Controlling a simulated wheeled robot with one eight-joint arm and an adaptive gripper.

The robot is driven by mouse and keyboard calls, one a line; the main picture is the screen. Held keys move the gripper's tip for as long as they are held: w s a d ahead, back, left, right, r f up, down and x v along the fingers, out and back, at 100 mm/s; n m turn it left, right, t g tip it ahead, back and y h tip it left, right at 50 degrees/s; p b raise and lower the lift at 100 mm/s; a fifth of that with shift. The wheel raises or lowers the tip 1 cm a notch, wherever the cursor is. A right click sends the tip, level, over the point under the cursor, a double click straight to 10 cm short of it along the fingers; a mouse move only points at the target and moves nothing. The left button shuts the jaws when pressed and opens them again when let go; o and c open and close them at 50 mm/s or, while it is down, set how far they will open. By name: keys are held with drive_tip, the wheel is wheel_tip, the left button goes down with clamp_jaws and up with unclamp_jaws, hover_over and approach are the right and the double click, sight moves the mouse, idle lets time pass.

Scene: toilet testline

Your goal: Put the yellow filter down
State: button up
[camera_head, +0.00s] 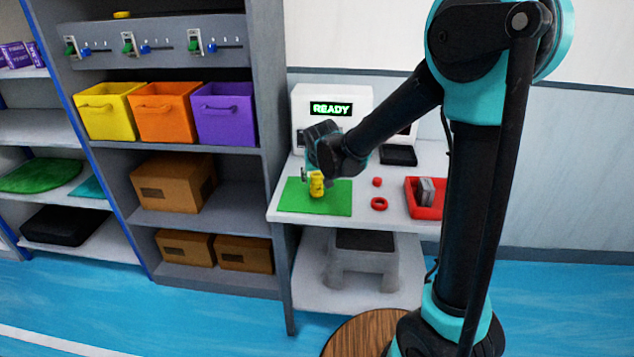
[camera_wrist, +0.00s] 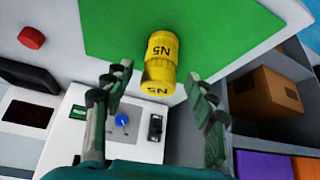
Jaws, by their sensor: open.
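The yellow filter (camera_head: 316,187) appears to stand upright on the green mat (camera_head: 338,201) on the white table. In the wrist view the filter (camera_wrist: 160,58), marked N5, shows against the green mat (camera_wrist: 225,35). My gripper (camera_head: 313,174) is at the filter, above the mat. In the wrist view its two fingers (camera_wrist: 158,75) are spread apart, one on each side of the filter, with visible gaps. The filter's underside is hidden.
A white machine with a READY display (camera_head: 331,108) stands behind the mat. A red ring (camera_head: 379,204), a small red piece (camera_head: 377,182) and a red bin (camera_head: 413,205) lie to the right. A grey shelf (camera_head: 275,140) with coloured bins borders the table's left side.

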drive_tip(key=a+v, duration=0.1)
drive_tip(key=v, duration=0.7)
drive_tip(key=s+d+f+m+g, duration=0.1)
drive_tip(key=s+d+f, duration=0.25)
drive_tip(key=d, duration=0.45)
drive_tip(key=s+d+f, duration=0.2)
drive_tip(key=s+d, duration=0.3)
drive_tip(key=d, duration=0.4)
drive_tip(key=s+d+f, duration=0.3)
drive_tip(key=s+d, duration=0.1)
drive_tip(key=s, duration=0.2)
drive_tip(key=s+d+f+g+h, duration=0.1)
drive_tip(key=s+d+f, duration=0.3)
drive_tip(key=s+d, duration=0.1)
drive_tip(key=shift+s+m, duration=0.4)
drive_tip(key=shift+s, duration=0.35)
drive_tip(key=shift+c, duration=0.3)
